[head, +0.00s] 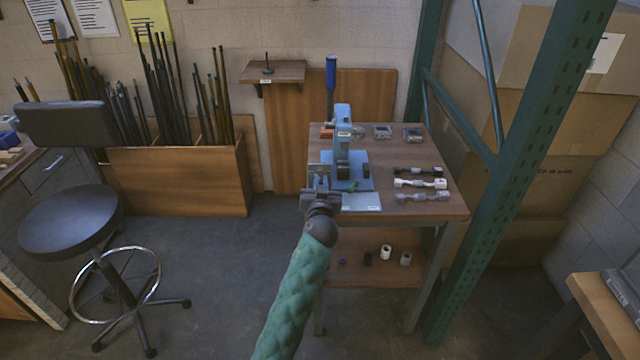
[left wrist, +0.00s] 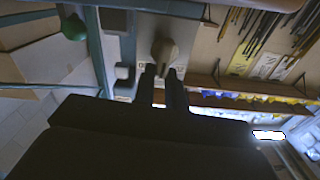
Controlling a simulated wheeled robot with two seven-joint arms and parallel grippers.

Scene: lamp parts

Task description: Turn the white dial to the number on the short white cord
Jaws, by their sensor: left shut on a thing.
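My left gripper (head: 320,190) is at the front left edge of the small table, beside the base of the light-blue press (head: 343,140). In the head view the gripper hides the dial. A white cord (head: 420,183) lies on the table's right side, between a black cord (head: 416,170) and a grey cord (head: 424,196). No number is readable on it. My right gripper is not in view.
The wooden table (head: 400,214) also holds several small boxed parts (head: 382,131) at its back. Small cylinders (head: 386,252) stand on the lower shelf. A green metal upright (head: 520,160) stands close on the right. A black stool (head: 70,220) is at left; the floor between is clear.

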